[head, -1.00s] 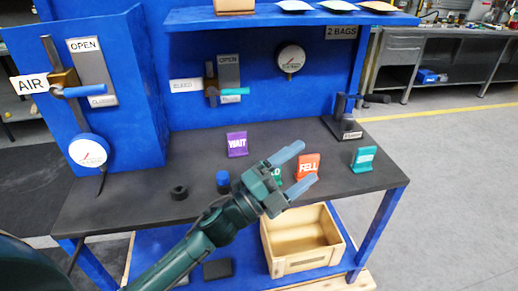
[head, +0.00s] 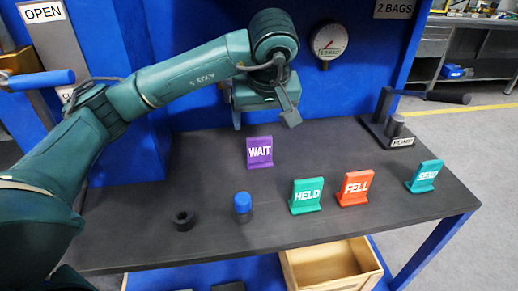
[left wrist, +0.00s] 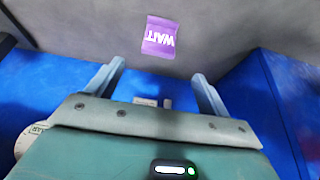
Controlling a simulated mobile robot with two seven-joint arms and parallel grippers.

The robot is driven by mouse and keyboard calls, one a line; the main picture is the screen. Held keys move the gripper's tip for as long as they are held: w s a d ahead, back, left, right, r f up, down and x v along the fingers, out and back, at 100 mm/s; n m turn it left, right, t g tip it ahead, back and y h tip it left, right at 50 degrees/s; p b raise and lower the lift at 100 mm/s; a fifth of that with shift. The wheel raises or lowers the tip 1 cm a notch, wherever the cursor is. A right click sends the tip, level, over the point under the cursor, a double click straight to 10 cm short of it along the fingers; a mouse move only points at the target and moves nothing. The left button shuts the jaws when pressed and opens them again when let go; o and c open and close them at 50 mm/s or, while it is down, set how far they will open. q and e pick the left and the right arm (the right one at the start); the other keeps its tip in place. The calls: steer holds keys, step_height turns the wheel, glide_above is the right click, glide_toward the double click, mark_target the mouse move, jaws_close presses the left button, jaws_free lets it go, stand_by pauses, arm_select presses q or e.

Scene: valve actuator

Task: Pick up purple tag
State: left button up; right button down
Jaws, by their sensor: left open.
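The purple tag (head: 259,152), marked WAIT, stands upright on the dark tabletop in the head view. In the left wrist view the purple tag (left wrist: 160,37) lies beyond the fingertips, a little above the gap between them. My left gripper (head: 264,122) is above and behind the tag, pointing down, open and empty. In the left wrist view its two fingers (left wrist: 158,70) are wide apart with nothing between them. My right gripper is not in view.
A green HELD tag (head: 306,196), an orange FELL tag (head: 356,188) and a teal SEND tag (head: 425,176) stand to the right. A blue-capped cylinder (head: 243,204) and a black ring (head: 184,219) are in front.

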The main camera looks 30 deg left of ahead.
mark_target(260, 146)
arm_select(q)
steer(key=x, duration=0.7)
steer(key=shift+f, duration=0.2)
steer(key=shift+x, duration=2.75)
steer(key=shift+s+d, duration=0.15)
steer(key=shift+d, duration=0.05)
steer(key=shift+c, duration=0.2)
steer(key=c, duration=1)
